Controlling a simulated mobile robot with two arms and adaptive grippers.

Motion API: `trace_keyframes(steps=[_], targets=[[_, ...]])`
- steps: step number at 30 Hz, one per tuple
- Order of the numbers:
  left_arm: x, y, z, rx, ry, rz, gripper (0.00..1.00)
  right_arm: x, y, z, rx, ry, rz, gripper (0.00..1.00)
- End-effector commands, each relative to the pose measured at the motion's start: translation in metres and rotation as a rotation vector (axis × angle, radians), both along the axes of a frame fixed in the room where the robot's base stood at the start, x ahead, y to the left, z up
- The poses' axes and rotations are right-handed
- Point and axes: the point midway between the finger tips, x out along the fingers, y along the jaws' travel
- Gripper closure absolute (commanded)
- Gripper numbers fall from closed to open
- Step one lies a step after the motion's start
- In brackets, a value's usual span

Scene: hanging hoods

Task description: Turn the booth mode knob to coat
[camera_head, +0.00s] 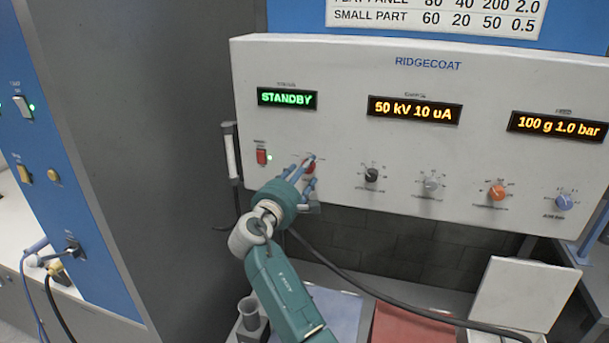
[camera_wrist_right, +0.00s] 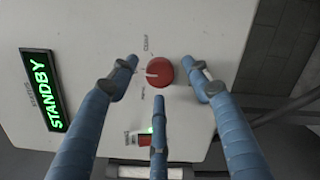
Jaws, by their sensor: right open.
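The red mode knob (camera_head: 310,167) sits on the left part of the white RIDGECOAT panel (camera_head: 420,75). In the right wrist view the knob (camera_wrist_right: 161,71) faces me, its white pointer line aimed left toward small labels too blurred to read surely. The green display (camera_head: 287,98) above it reads STANDBY. My right gripper (camera_head: 307,176) is at the knob, its blue fingers open. In the wrist view its fingertips (camera_wrist_right: 161,82) spread around the knob with gaps visible; I cannot tell how deep they reach. My left gripper is not in view.
A red rocker switch (camera_head: 262,157) is just left of the knob. A black knob (camera_head: 372,174), grey knob (camera_head: 430,183), orange knob (camera_head: 497,192) and blue knob (camera_head: 564,202) line the panel to the right. A black hose (camera_head: 370,290) runs below.

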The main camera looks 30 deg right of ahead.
Motion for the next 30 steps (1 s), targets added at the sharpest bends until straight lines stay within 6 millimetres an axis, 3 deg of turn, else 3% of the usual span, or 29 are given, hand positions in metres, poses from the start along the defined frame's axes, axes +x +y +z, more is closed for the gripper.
trace_keyframes(steps=[11,18,30], targets=[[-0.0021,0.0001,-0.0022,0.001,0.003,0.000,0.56,0.0046,-0.0068,0.0003,0.001,-0.001,0.001,0.51],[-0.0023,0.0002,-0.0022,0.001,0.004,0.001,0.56,0.0042,-0.0068,0.0001,0.001,-0.001,0.000,0.95],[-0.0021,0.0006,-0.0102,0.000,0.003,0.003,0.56,0.0040,-0.0071,-0.0014,0.041,-0.047,-0.001,0.96]])
